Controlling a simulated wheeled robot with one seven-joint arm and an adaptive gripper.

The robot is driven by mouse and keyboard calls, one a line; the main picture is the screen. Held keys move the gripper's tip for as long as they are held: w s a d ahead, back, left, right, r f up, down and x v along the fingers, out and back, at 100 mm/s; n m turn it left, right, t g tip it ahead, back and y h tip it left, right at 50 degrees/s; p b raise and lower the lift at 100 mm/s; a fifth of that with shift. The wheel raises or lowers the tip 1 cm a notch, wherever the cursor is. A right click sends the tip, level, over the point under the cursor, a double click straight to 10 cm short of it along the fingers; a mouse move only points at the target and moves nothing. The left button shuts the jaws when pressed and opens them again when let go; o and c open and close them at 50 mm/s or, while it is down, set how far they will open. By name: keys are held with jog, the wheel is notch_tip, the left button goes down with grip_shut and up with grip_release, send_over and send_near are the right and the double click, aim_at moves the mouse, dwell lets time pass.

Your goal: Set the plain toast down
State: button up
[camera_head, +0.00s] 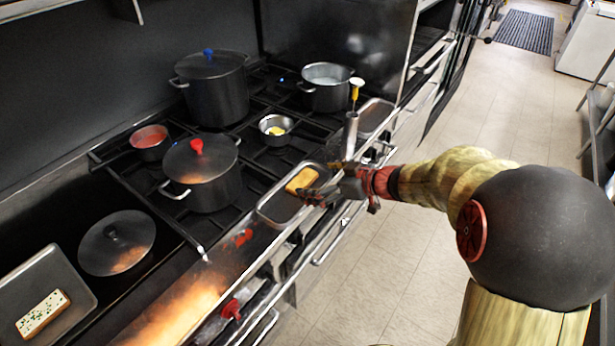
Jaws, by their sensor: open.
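The plain toast (300,179) is a golden-brown slice in or just over a small rectangular metal tray (272,212) at the counter's front edge. My gripper (318,182) is open, with its fingers at the toast's right end. I cannot tell whether the fingers touch the toast, and they hide part of that end. A pale slice with green bits (42,314) lies on a grey tray (84,290) at the far left.
A red-knobbed lidded pot (203,185), a blue-knobbed pot (215,95), an open pot (326,95) and small pans (150,150) (276,138) stand on the stove. A loose lid (117,250) lies at left. The floor at right is clear.

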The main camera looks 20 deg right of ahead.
jog(key=p+v, duration=0.1)
jog(key=v, duration=0.7)
jog(key=s+a+r+m+g+h, duration=0.1)
jog(key=s+a+r+g, duration=0.1)
jog(key=s+a, duration=0.35)
jog(key=s+a+r+m+g, duration=0.1)
jog(key=s+a+r+g, duration=0.15)
jog(key=s+a, duration=0.3)
jog(key=s+d+r+m+h, duration=0.3)
jog(key=s+m+h, duration=0.2)
jog(key=s, duration=0.6)
jog(key=shift+d+r+h, duration=0.2)
jog(key=shift+d+h, duration=0.05)
jog(key=shift+h, duration=0.35)
jog(key=shift+s, duration=0.15)
jog(key=shift+c, duration=0.8)
